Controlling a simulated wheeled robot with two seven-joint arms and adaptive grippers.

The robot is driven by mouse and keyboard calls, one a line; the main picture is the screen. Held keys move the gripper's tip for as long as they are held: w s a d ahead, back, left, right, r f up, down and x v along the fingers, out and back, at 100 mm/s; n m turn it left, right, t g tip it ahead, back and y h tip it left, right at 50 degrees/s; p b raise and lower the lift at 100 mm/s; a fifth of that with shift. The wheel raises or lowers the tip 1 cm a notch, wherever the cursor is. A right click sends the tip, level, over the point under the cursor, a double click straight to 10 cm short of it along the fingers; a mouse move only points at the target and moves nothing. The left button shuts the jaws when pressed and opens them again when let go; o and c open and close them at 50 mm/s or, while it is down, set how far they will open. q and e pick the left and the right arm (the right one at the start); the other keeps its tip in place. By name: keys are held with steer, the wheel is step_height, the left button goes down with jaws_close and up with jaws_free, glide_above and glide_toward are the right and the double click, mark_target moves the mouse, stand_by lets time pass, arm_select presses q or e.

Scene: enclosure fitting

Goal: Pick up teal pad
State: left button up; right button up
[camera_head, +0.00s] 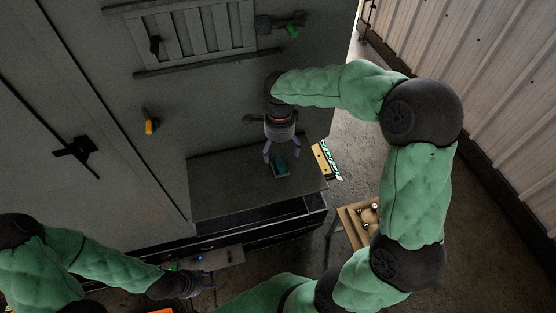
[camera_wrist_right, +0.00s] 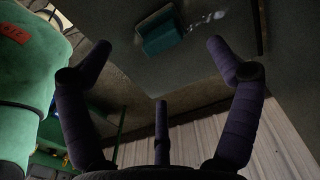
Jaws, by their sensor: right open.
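The teal pad (camera_head: 280,165) is a small block on the dark grey shelf (camera_head: 225,185) of the cabinet, near its right part. My right gripper (camera_head: 281,156) is open, its fingers spread just above and around the pad in the picture. In the right wrist view the teal pad (camera_wrist_right: 162,33) lies beyond the open fingers (camera_wrist_right: 158,52), toward the top, with nothing between the fingers; a gap seems to remain. My left gripper (camera_head: 208,288) is low on the left, away from the pad; its fingers are too small to judge.
The cabinet's back panel has a vent grille (camera_head: 195,35), a yellow-and-black handle (camera_head: 150,124) and a black latch (camera_head: 76,151). A yellow level-like bar (camera_head: 321,160) is right of the shelf. A wooden tray (camera_head: 350,228) with small round items stands lower right. The shelf's left part is clear.

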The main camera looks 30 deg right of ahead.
mark_target(280, 161)
steer(key=f, duration=0.3)
steer(key=shift+s+f, duration=0.1)
steer(key=shift+s, duration=0.25)
steer(key=shift+w+f, duration=0.25)
steer(key=shift+f, duration=0.3)
steer(key=shift+w+d+f+p, duration=0.15)
steer(key=shift+f+p, duration=0.35)
steer(key=shift+f, duration=1.85)
steer(key=shift+c, duration=0.3)
steer(key=c, duration=1.3)
